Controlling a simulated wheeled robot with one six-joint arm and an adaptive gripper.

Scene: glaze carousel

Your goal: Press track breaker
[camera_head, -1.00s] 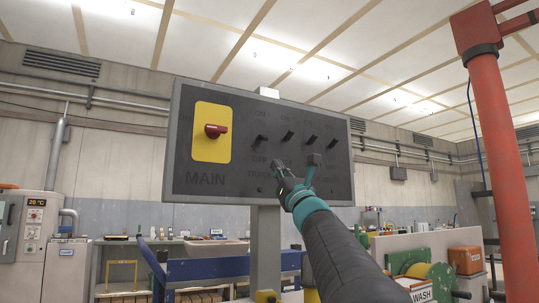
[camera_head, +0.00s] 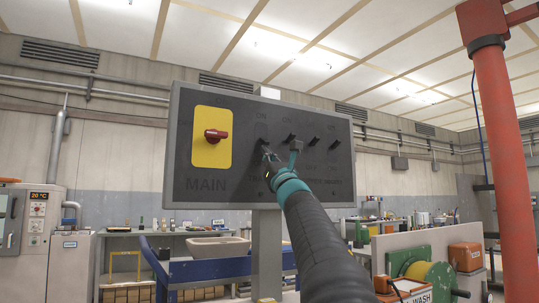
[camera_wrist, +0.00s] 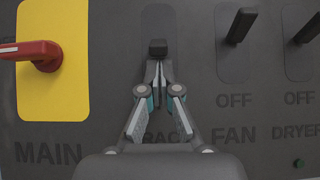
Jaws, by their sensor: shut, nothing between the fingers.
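The track breaker (camera_wrist: 157,47) is a black lever on a dark panel, in the column labelled TRACK. It shows as a short dark block in the wrist view, seen nearly end-on. My gripper (camera_wrist: 157,72) is shut and empty, its fingertips just below the lever and overlapping its lower edge in the picture. I cannot tell whether they touch. In the head view my gripper (camera_head: 267,156) is at the panel's left-middle, partly hiding the track breaker (camera_head: 262,143) and the label under it.
The fan breaker (camera_wrist: 242,24) and dryer breaker (camera_wrist: 309,27) stand to the right, their levers slanting up. The red main handle (camera_wrist: 30,51) on its yellow plate is to the left. A red post (camera_head: 501,150) rises at the right.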

